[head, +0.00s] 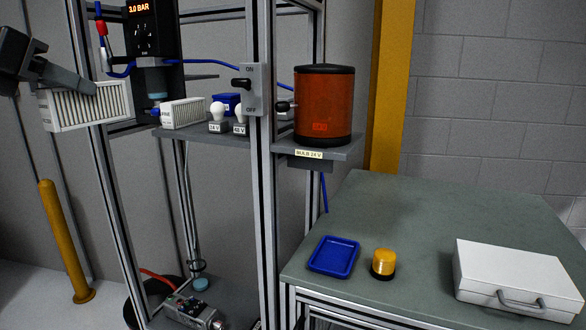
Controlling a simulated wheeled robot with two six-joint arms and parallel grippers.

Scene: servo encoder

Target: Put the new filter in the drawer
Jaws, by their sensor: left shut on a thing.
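My left gripper (82,86) is at the upper left, shut on a white-framed pleated filter (98,108). It holds the filter in the air in front of the metal frame, left of the shelf. Another white pleated box, like a filter (184,113), lies on the shelf; the lettering on its end is too small to read surely. I cannot tell from looks alone which of the two is new. No drawer can be made out clearly; the front below the green tabletop is mostly out of view. My right gripper is not in view.
The shelf (215,135) also bears two white bulbs (217,112) and a blue box. A red-brown cylinder (324,103) stands on a bracket. The green table (400,215) holds a blue tray (334,256), an amber beacon (383,263) and a white case (515,275). Metal posts (262,180) stand between.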

